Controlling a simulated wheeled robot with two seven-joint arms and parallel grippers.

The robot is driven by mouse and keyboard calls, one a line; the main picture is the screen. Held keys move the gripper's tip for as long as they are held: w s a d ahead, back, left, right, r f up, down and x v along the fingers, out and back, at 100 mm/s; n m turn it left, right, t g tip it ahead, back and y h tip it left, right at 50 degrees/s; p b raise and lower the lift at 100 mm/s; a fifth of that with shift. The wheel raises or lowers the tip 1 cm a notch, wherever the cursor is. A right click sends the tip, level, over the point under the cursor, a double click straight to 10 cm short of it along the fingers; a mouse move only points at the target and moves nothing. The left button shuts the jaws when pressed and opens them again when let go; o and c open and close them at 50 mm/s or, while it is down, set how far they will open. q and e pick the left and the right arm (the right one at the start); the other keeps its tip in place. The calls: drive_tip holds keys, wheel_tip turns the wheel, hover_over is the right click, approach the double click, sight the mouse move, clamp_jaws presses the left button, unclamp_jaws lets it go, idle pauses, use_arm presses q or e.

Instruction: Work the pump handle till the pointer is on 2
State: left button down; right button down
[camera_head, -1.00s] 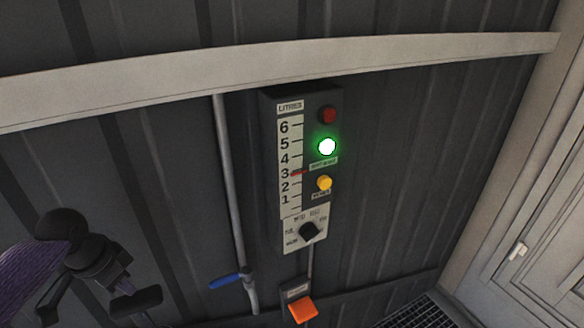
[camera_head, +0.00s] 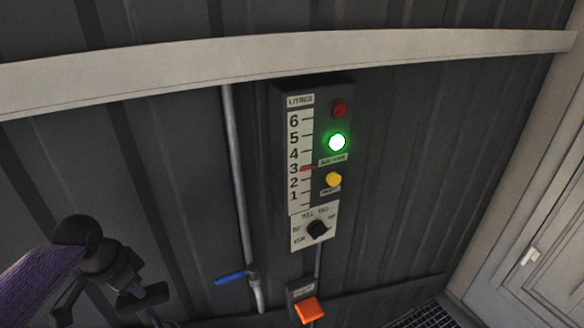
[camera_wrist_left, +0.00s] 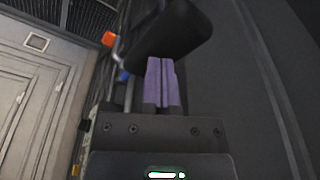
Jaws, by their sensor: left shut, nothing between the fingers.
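The gauge board (camera_head: 302,160), marked LITRES, hangs on the dark ribbed wall. Its red pointer (camera_head: 307,169) is at 3. An orange handle (camera_head: 309,309) sits on a small labelled box below the board. A blue lever (camera_head: 229,278) sits on the pipe to its left. The label is too small to read, so I cannot tell which is the pump handle. My left gripper (camera_head: 140,298) is low on the left, apart from both. Its purple fingers (camera_wrist_left: 160,85) are shut and empty in the left wrist view. My right gripper is not in view.
The board has a lit green lamp (camera_head: 337,142), a dark red lamp (camera_head: 339,110), a yellow button (camera_head: 333,180) and a black knob (camera_head: 318,228). A grey pipe (camera_head: 239,180) runs down beside it. A pale door (camera_head: 530,240) stands at right, near a floor grating (camera_head: 420,314).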

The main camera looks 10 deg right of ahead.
sight(152, 317)
use_arm(q)
wheel_tip(152, 317, down, 4)
drive_tip(key=shift+s+f+b, duration=0.1)
drive_tip(key=shift+f+b, duration=0.15)
drive_tip(key=shift+b, duration=0.8)
drive_tip(key=shift+s+a+b+x, duration=0.1)
drive_tip(key=shift+b+x, duration=0.4)
drive_tip(key=shift+x, duration=0.25)
drive_tip(key=shift+s+a+b+x, duration=0.15)
drive_tip(key=shift+b+x, duration=0.3)
drive_tip(key=shift+x, duration=0.3)
drive_tip(key=shift+b+x, duration=0.75)
drive_tip(key=shift+x, duration=0.45)
drive_tip(key=p+v, duration=0.4)
drive_tip(key=w+d+p+v, duration=0.1)
drive_tip(key=p+v, duration=0.3)
drive_tip(key=p, duration=0.1)
drive_tip(key=p+v, duration=0.4)
drive_tip(key=v, duration=0.1)
drive_tip(key=shift+w+d+r, duration=0.25)
drive_tip(key=shift+w+d, duration=0.05)
drive_tip(key=shift+w, duration=0.1)
drive_tip(key=shift+f, duration=0.2)
